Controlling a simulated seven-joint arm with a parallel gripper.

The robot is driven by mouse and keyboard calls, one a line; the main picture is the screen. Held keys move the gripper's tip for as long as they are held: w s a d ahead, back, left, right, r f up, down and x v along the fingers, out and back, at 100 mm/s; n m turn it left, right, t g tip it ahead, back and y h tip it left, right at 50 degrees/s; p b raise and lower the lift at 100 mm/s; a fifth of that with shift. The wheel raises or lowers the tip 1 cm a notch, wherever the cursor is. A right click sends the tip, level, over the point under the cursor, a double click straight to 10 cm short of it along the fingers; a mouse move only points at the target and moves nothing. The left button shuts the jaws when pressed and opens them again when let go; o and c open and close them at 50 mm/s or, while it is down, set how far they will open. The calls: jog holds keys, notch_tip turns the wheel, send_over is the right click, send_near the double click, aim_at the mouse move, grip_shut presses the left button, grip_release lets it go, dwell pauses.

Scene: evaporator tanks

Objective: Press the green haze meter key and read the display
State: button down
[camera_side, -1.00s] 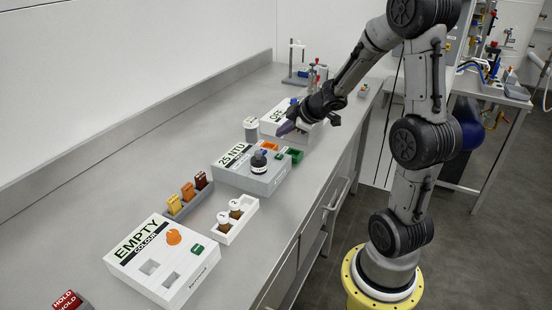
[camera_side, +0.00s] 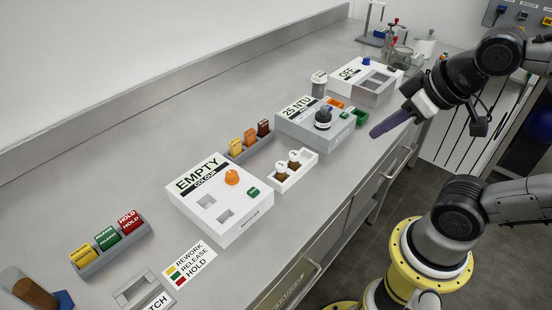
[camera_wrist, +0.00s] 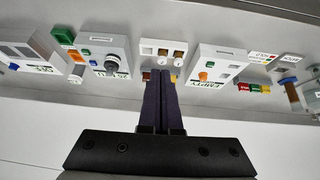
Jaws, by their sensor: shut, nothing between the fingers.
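The haze meter (camera_side: 308,128) is a grey box on the bench whose display (camera_side: 297,107) reads "25 NTU". A dark, black-capped vial (camera_side: 323,119) stands on its top. My gripper (camera_side: 374,133) has long purple fingers shut together and empty. In the side view it is to the right of the meter, near the bench's front edge, apart from the key. In the wrist view the haze meter (camera_wrist: 118,46) lies left of the fingers.
A white colour box (camera_side: 236,224) reading "EMPTY" and a rack of two vials (camera_side: 304,172) stand nearer the camera. A white box (camera_side: 352,90) reading "OFF" stands beyond. Small orange (camera_side: 335,103) and green trays (camera_side: 361,117) sit behind the meter.

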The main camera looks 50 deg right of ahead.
jog(key=shift+s+a+f+g, duration=0.3)
jog(key=shift+s+f+g, duration=0.25)
jog(key=shift+s, duration=0.2)
jog(key=c, duration=1.5)
grip_release()
jog(key=shift+c, duration=0.2)
